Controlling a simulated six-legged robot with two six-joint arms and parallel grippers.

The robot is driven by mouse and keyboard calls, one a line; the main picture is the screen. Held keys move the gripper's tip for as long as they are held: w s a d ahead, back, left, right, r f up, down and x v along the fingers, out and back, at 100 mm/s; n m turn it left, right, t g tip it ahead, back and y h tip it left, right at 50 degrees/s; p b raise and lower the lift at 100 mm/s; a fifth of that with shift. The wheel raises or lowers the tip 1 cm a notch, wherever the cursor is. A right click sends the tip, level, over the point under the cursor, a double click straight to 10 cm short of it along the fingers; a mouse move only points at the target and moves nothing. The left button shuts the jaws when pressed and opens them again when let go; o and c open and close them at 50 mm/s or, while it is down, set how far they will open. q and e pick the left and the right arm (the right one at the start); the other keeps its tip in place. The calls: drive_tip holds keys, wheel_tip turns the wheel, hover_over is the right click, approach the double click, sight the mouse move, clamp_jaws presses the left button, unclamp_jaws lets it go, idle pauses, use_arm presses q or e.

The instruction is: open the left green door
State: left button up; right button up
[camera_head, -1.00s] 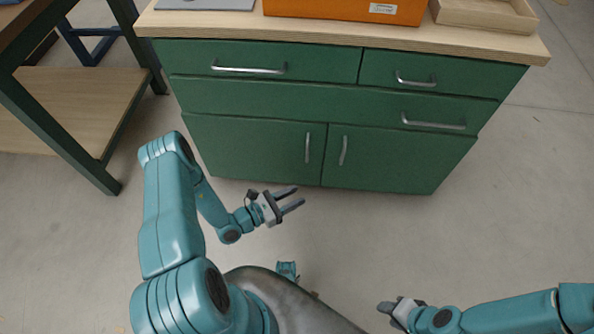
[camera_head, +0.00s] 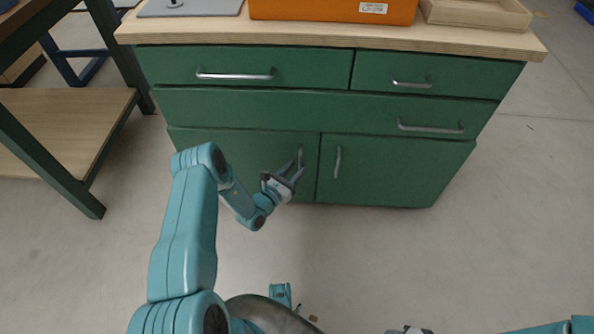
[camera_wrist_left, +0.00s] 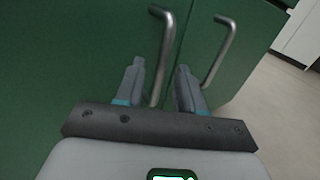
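The left green door (camera_head: 245,150) is shut, at the lower left of the green cabinet. Its upright metal handle (camera_head: 300,157) is near the door's right edge. My left gripper (camera_head: 295,170) is open in front of this handle. In the left wrist view, the left door's handle (camera_wrist_left: 160,55) runs down between the two open fingers (camera_wrist_left: 158,88), its lower end partly behind them. I cannot tell whether the fingers touch it. My right gripper (camera_head: 408,331) shows only in part at the bottom edge of the head view.
The right green door (camera_head: 395,170) is shut; its handle (camera_head: 337,161) also shows in the left wrist view (camera_wrist_left: 222,50). Drawers above are shut. An orange case (camera_head: 330,8) and a wooden tray (camera_head: 478,12) are on the worktop. A wooden-shelved table (camera_head: 70,120) stands left. Floor right is clear.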

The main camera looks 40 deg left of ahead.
use_arm(q)
drive_tip(key=shift+w, duration=0.65)
clamp_jaws()
